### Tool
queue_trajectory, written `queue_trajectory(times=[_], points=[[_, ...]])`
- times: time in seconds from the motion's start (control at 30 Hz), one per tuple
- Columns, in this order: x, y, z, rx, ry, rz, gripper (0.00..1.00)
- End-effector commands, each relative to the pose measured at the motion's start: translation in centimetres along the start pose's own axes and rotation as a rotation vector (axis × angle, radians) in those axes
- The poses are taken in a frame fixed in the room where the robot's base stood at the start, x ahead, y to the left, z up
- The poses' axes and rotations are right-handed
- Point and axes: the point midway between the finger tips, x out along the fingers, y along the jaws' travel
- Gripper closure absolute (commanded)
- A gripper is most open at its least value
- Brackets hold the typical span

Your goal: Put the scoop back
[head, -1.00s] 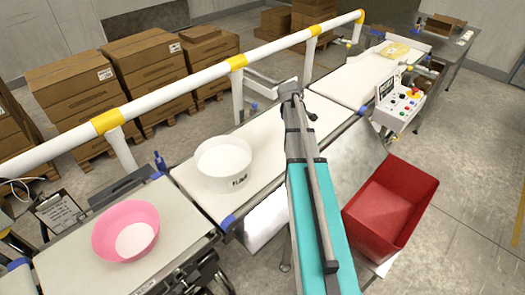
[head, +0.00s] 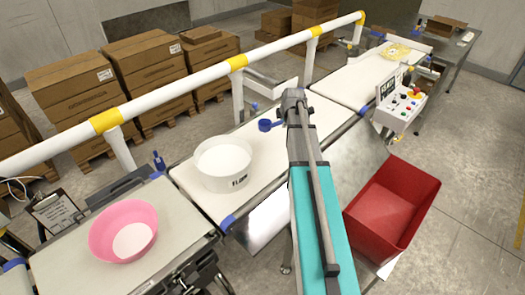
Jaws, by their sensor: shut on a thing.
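A blue scoop (head: 265,125) shows just left of the end of my arm, over the white belt. Its handle runs behind my arm. My gripper (head: 290,114) is shut on the scoop; its fingers are mostly hidden by my own arm links. A white tub labelled FLOUR (head: 224,180) stands on the belt to the left and nearer, full of white powder. A pink bowl (head: 104,233) with white powder in it stands on the grey platform at the left.
A white rail with yellow bands (head: 180,88) runs along the belt's far side. A red bin (head: 415,215) is at the right, below a control box (head: 398,108). A yellowish pack (head: 396,50) lies on the far belt. The belt (head: 262,143) right of the tub looks clear.

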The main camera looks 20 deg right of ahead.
Motion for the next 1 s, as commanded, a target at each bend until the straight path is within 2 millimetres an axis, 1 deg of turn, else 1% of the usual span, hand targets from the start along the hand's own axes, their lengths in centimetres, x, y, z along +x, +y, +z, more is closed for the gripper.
queue_trajectory(times=[0.1,0.3,0.77,1.0], points=[[0.3,-0.1,-0.5,-0.07,0.038,0.0,1.0],[0.4,-0.1,-1.0,-0.144,0.076,0.0,1.0],[0.4,-0.1,-1.1,-0.16,0.085,0.0,1.0],[1.4,-0.6,-1.1,-0.159,0.084,0.0,1.0]])
